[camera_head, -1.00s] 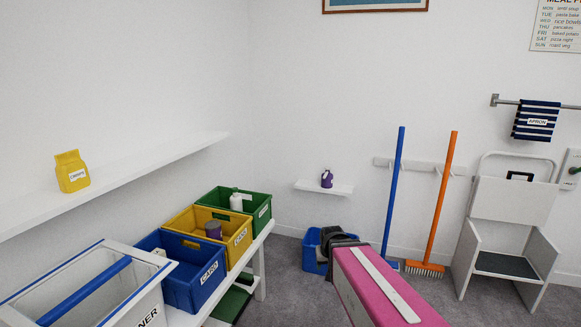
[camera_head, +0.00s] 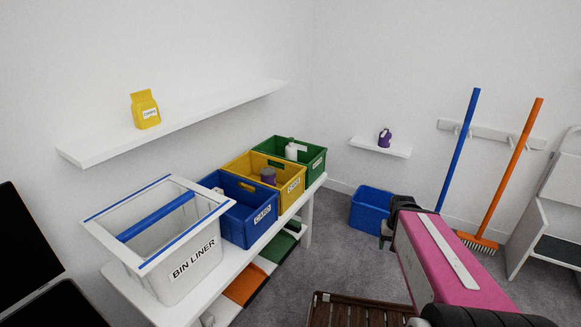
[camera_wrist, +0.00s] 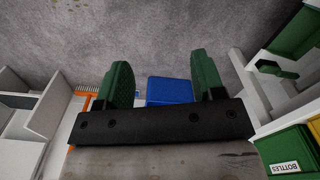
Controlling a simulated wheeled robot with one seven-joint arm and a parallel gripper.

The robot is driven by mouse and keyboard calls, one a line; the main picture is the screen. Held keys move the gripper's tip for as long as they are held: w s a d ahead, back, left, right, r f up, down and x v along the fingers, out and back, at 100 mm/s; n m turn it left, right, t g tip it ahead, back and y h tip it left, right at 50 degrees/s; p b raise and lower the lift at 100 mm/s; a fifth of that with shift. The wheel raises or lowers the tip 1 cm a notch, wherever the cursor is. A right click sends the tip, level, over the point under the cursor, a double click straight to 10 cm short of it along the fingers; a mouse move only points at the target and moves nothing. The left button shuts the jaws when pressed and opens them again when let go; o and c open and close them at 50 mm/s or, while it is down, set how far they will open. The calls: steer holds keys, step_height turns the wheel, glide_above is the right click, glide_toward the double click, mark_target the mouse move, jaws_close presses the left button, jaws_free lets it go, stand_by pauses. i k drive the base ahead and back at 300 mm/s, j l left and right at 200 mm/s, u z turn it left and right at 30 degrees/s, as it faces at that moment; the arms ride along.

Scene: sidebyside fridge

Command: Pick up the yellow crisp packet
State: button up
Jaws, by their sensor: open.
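The yellow crisp packet (camera_head: 145,109) stands upright on the white wall shelf (camera_head: 185,118) at the left of the head view, with a white label on its front. It does not show in the wrist view. My gripper (camera_wrist: 162,80) shows in the wrist view with two green fingers apart and nothing between them. It points over the grey floor, with a blue tub (camera_wrist: 170,91) beyond it. In the head view my arm reaches out at the lower right, well away from the packet, and its fingers are hard to make out.
Below the shelf, a bench holds a white bin liner box (camera_head: 190,274) and blue (camera_head: 238,233), yellow (camera_head: 289,203) and green (camera_head: 318,172) crates. A small shelf (camera_head: 380,148) holds a purple bottle (camera_head: 385,136). A slatted wooden top (camera_head: 350,310) is at the bottom. Grey floor lies between.

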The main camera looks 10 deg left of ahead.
mark_target(144, 110)
steer(key=u, duration=2.1)
steer(key=k+j+z, duration=0.15)
steer(key=j, duration=0.25)
